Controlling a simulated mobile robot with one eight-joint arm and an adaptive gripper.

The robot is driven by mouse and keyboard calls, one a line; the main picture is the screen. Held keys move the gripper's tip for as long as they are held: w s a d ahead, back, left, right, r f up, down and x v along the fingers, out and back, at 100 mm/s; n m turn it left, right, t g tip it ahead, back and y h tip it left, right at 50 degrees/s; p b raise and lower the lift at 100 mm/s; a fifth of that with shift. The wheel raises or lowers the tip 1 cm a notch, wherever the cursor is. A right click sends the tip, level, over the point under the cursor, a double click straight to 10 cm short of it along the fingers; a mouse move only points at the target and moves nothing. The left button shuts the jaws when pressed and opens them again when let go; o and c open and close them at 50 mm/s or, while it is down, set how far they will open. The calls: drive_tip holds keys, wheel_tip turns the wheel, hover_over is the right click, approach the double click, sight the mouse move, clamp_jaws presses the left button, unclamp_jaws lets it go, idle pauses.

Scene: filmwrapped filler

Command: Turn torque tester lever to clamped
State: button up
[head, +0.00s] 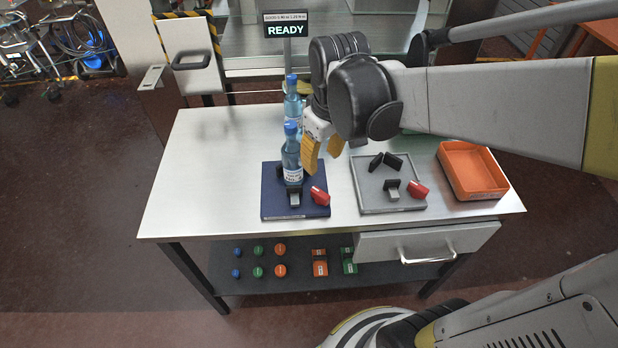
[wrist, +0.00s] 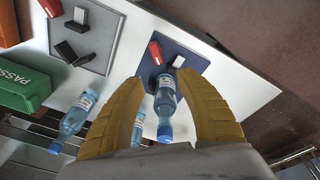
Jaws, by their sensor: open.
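No label shows which one is the torque tester. My gripper (head: 322,157) is open and empty, just right of the bottle and above the plates. In the wrist view the blue plate's lever (wrist: 156,52) and bottle (wrist: 166,95) show between my fingers (wrist: 160,82); no contact is visible.
More bottles (wrist: 76,113) stand behind. A green PASS bin (wrist: 25,86) and an orange tray (head: 475,185) are on the table. A screen reading READY (head: 286,30) stands at the back. The table's left part (head: 205,170) is clear.

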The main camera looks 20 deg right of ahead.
drive_tip(key=n+g+b, duration=0.2)
hover_over(321, 192)
wheel_tip(321, 192, down, 7)
drive_tip(key=shift+r, duration=0.1)
wheel_tip(321, 192, down, 11)
drive_tip(key=b, duration=0.4)
drive_tip(key=shift+r, duration=0.1)
clamp_jaws()
